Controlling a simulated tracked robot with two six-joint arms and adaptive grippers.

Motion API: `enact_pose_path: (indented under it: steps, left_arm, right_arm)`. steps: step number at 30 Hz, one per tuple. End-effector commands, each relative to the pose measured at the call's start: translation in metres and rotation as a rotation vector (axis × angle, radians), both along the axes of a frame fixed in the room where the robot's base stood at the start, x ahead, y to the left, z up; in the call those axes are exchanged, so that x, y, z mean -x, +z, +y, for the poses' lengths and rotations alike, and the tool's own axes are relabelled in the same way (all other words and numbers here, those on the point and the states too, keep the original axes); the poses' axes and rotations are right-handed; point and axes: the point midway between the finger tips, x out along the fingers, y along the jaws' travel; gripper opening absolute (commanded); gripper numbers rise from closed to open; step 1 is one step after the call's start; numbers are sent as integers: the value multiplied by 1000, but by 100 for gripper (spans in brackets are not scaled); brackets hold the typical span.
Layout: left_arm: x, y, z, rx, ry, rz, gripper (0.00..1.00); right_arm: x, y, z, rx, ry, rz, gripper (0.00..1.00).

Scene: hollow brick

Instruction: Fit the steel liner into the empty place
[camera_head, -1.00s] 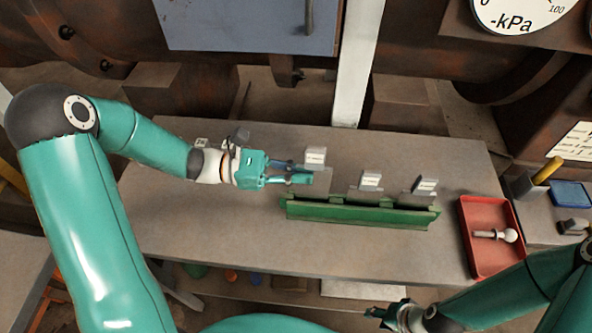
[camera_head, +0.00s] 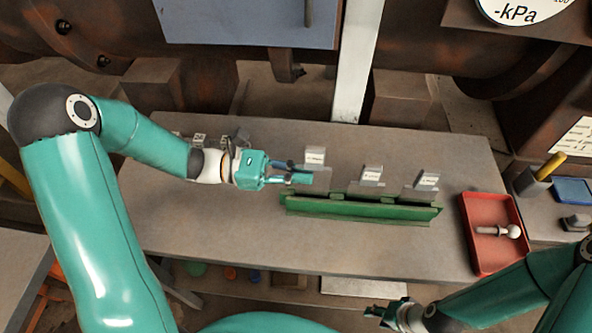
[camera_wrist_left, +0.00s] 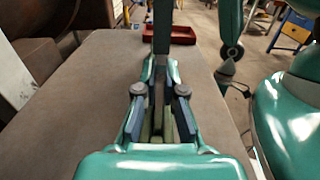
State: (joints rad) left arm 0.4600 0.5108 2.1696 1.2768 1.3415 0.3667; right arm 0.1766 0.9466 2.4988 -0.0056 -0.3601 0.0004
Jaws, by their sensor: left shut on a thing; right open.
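My left gripper (camera_head: 302,178) is shut on a thin grey steel plate with a white label block (camera_head: 314,157) on top, most likely the liner. The plate stands upright at the left end of the green rack (camera_head: 360,211); I cannot tell whether its lower edge is in the rack. Two similar labelled plates stand along the rack, one in the middle (camera_head: 371,176) and one at the right (camera_head: 427,181). In the left wrist view the held plate shows edge-on as a dark upright bar (camera_wrist_left: 162,30) between the fingers (camera_wrist_left: 160,90). My right gripper (camera_head: 385,313) is open, empty, low in front of the bench.
A red tray (camera_head: 480,262) holding a white-knobbed pin (camera_head: 500,231) stands right of the rack. A side table with a yellow-handled tool (camera_head: 549,167) and a blue box (camera_head: 572,191) is beyond it. The bench (camera_head: 220,235) is clear in front of the rack.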

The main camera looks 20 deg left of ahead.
Motion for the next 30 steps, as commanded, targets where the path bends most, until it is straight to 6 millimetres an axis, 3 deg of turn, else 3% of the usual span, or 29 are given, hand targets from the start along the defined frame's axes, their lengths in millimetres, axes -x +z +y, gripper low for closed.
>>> enact_pose_path:
  steps: [30]
  left_arm:
    - [0,-18,1,2,2,-1,0]
  right_arm:
    - [0,-14,0,0,0,0,41]
